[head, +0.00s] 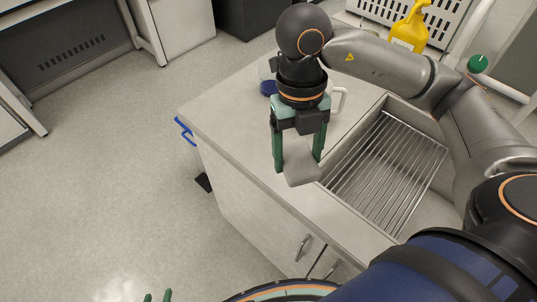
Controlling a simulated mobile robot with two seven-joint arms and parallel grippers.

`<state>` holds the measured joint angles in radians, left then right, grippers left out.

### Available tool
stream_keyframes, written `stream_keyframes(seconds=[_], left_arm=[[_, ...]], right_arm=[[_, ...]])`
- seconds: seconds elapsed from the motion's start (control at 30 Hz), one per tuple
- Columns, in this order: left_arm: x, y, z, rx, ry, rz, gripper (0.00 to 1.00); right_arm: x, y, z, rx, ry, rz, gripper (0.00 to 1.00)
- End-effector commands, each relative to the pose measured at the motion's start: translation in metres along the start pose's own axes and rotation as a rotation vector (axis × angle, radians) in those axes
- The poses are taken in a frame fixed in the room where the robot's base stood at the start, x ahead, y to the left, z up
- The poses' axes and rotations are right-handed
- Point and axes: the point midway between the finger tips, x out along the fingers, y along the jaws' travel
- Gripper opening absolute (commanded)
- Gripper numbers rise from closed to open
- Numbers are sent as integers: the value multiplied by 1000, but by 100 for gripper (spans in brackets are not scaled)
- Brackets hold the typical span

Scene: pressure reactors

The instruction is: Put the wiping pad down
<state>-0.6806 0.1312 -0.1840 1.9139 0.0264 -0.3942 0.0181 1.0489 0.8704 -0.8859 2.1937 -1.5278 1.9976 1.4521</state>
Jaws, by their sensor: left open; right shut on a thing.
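The wiping pad (301,173) is a light grey, wedge-like piece between the green fingers of my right gripper (298,162). My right gripper points down and is shut on the pad, over the front part of the counter (232,118) beside the sink. I cannot tell whether the pad touches the counter top. Only the green fingertips of my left gripper (157,297) show at the bottom edge, apart from each other, open and empty, over the floor.
A sink with a metal bar rack (388,165) lies right of the pad. Behind my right gripper are a blue-based clear vessel (268,88) and a white handle (339,99), both partly hidden. A yellow bottle (411,27) stands at the back. The counter's left part is clear.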

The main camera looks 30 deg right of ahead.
Motion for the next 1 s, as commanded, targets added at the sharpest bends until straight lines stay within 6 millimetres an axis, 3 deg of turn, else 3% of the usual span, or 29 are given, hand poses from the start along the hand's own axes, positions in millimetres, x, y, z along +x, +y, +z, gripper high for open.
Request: stream_keyframes(seconds=[0.1,0.33,0.7,1.0], left_arm=[[3,0,3,0,0,0,50],[3,0,3,0,1,0,50],[-2,0,-4,1,2,0,50],[-2,0,-4,1,3,0,50]], right_arm=[[3,-2,-2,149,-1,22,29],[5,0,9,252,1,39,29],[27,8,91,251,1,38,29],[69,13,137,248,0,38,29]])
